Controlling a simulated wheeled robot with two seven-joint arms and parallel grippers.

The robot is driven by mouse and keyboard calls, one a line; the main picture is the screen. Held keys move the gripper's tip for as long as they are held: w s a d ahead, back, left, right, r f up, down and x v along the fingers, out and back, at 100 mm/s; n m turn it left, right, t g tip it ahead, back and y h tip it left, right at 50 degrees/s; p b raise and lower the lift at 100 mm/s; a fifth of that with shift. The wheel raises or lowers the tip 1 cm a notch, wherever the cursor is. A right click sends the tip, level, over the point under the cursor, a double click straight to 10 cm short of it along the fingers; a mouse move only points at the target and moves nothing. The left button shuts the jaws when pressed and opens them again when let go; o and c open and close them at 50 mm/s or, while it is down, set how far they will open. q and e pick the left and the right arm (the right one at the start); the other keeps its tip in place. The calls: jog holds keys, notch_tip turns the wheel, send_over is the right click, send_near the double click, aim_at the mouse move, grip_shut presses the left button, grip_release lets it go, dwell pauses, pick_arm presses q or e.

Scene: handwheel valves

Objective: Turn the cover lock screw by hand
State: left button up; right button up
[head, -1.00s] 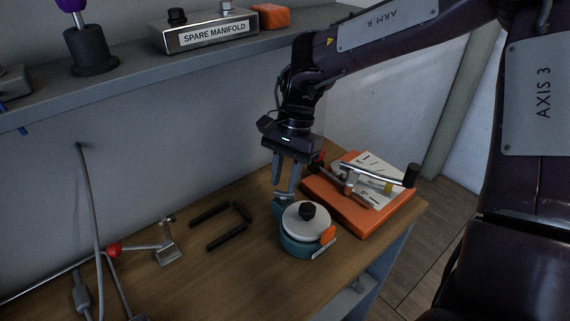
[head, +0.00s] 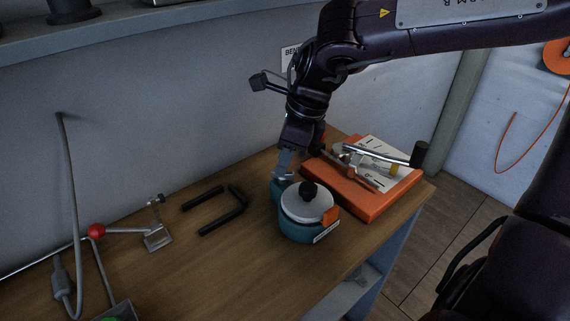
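A round teal housing (head: 297,229) stands on the wooden bench with a white cover (head: 300,208), a black knob (head: 309,191) on top and an orange tab (head: 330,216) at its right. A small teal lobe sticks out at its back left, with a small pale metal part (head: 281,179) on top, likely the cover lock screw. My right gripper (head: 282,172) points down with its fingertips right at this metal part. The fingers show nearly edge-on and overlap, so their gap and any contact are hidden. My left gripper is out of view.
An orange base (head: 366,205) with a white card, a metal bar and a black handle stands close on the right. A small metal bracket (head: 157,237) and a red-balled rod (head: 96,231) are farther left.

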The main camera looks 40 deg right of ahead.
jog(key=shift+m, duration=0.3)
notch_tip(320, 180, up, 5)
jog(key=p, duration=0.4)
jog(key=shift+w, duration=0.1)
